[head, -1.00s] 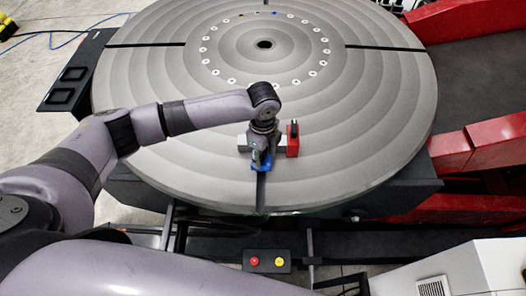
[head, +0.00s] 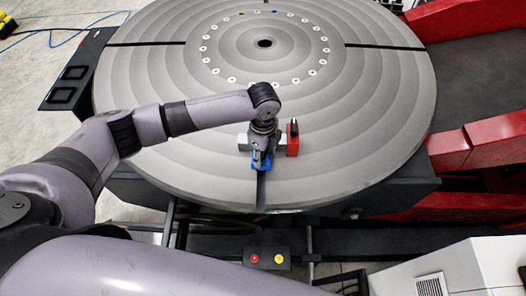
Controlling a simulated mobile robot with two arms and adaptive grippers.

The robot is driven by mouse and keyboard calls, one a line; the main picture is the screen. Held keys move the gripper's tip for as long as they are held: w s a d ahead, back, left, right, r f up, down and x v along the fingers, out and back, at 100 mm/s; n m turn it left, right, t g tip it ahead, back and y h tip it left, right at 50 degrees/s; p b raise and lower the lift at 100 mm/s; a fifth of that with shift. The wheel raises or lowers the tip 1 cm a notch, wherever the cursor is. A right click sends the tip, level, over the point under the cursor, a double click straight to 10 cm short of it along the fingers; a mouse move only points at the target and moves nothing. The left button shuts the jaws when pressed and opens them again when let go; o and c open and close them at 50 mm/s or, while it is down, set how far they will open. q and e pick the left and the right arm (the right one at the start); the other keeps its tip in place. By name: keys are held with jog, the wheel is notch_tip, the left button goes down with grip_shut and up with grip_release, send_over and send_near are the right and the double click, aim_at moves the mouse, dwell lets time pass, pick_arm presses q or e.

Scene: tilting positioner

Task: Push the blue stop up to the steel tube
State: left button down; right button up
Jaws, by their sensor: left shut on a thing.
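The blue stop (head: 261,163) is on the round grey table near its front edge, over the front slot. My left gripper (head: 262,152) points down at it and is shut on it; the wrist covers much of the grip. The steel tube (head: 243,142) is a short silver piece lying crosswise just behind the stop. Its left end shows left of my gripper and its right part shows near the red block; its middle is hidden. I cannot tell whether stop and tube touch. My right gripper is not in view.
A red block (head: 292,142) with a dark top stands at the tube's right end. The round table (head: 370,120) is otherwise clear, with slots and a ring of pale dots. A box with red and yellow buttons (head: 267,258) is below the front edge.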

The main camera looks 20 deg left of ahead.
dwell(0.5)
pick_arm(q)
jog(key=shift+n+p, duration=0.3)
jog(key=shift+p, duration=0.2)
dwell(0.4)
jog(key=shift+p, duration=0.45)
jog(key=shift+n, duration=0.3)
jog(key=shift+w, duration=0.15)
jog(key=shift+w+a, duration=0.1)
jog(key=shift+r, duration=0.1)
